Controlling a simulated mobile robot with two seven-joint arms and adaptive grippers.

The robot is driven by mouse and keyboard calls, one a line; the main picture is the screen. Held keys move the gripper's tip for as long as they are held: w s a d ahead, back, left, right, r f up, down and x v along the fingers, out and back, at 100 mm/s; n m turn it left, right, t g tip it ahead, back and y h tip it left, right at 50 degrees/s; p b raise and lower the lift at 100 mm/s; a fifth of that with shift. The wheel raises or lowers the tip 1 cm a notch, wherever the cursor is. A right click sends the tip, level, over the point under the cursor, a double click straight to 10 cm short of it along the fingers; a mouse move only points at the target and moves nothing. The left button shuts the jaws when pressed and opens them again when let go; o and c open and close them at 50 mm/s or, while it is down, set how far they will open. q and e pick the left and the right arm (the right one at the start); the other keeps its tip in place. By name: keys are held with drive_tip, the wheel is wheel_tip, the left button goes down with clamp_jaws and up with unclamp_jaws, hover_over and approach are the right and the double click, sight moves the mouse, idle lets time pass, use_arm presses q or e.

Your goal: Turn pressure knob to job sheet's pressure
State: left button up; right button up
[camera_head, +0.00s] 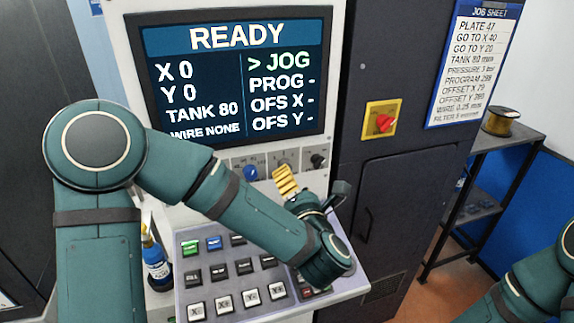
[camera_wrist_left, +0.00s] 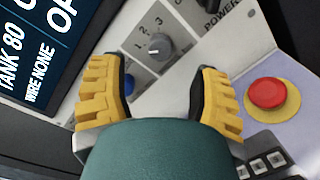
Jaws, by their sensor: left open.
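The job sheet (camera_head: 474,65) hangs at the upper right in the head view; its pressure line appears to read 3 bar. The pressure knob (camera_wrist_left: 158,47) is a small grey dial in the left wrist view, with 1, 2 and 3 printed around it. A pale mark shows on its face, but I cannot tell its setting. In the head view it is partly behind my left gripper (camera_head: 285,179). My left gripper (camera_wrist_left: 160,68) is open, its yellow fingers on either side of the knob's line and seemingly apart from it. My right gripper is out of view.
A blue knob (camera_head: 250,173) and a black power switch (camera_head: 317,160) flank the dial. A red emergency button (camera_wrist_left: 268,92) is right of my fingers. The screen (camera_head: 235,75) above reads READY. The keypad (camera_head: 225,270) lies below my left arm.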

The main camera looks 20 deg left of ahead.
use_arm(q)
drive_tip(key=x, duration=0.6)
drive_tip(key=shift+p, duration=0.45)
drive_tip(key=shift+w, duration=0.1)
clamp_jaws()
